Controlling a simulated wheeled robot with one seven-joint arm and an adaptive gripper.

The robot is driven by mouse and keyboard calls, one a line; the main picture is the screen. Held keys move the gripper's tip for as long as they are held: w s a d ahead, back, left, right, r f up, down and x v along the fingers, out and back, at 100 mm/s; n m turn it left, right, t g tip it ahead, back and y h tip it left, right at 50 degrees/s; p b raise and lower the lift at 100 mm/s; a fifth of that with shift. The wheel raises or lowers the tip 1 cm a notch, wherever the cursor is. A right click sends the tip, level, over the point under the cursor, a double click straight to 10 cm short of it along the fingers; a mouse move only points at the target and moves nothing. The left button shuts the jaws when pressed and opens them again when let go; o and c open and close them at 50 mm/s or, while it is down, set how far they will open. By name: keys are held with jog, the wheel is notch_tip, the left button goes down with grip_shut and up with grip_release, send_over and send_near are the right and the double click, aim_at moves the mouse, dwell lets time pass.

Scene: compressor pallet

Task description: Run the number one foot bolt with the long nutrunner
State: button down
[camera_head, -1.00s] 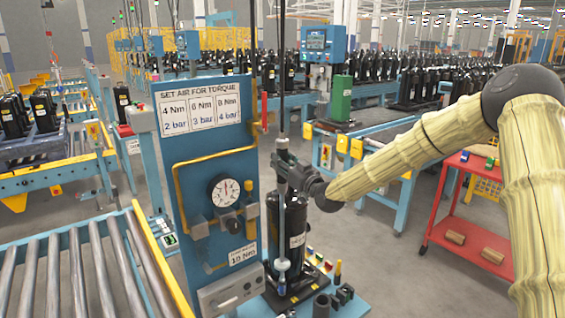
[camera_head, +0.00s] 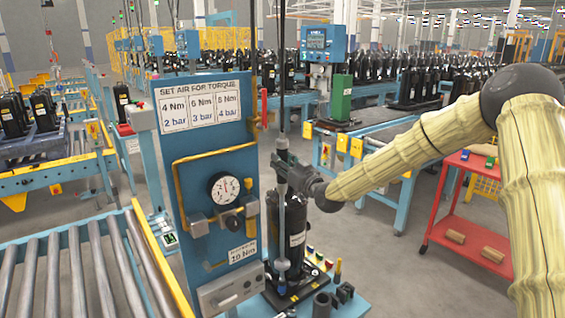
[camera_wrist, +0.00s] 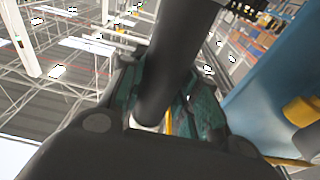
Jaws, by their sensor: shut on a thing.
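The long nutrunner (camera_head: 282,215) hangs upright, with its pale shaft in front of a black compressor (camera_head: 298,230). My gripper (camera_head: 283,168) is shut around its upper body. In the wrist view, the dark nutrunner body (camera_wrist: 178,65) runs between my gripper's greenish jaws (camera_wrist: 160,100). The tool's lower end (camera_head: 282,265) is down near the compressor's foot, at the left front. The foot bolt is too small or hidden, so I cannot tell whether the socket touches it.
A blue panel (camera_head: 175,150) with a pressure gauge (camera_head: 223,189) and torque chart stands close left. Black sockets (camera_head: 322,304) sit at the compressor's front right. A roller conveyor (camera_head: 60,280) is at left. A red cart (camera_head: 465,235) stands right, with open floor before it.

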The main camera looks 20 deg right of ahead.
aim_at(286, 150)
jog(key=shift+f+b, duration=0.35)
jog(key=shift+f, duration=0.2)
dwell(1.4)
jog(key=shift+r, duration=0.15)
jog(key=shift+r+p, duration=0.9)
jog(key=shift+r, duration=1.75)
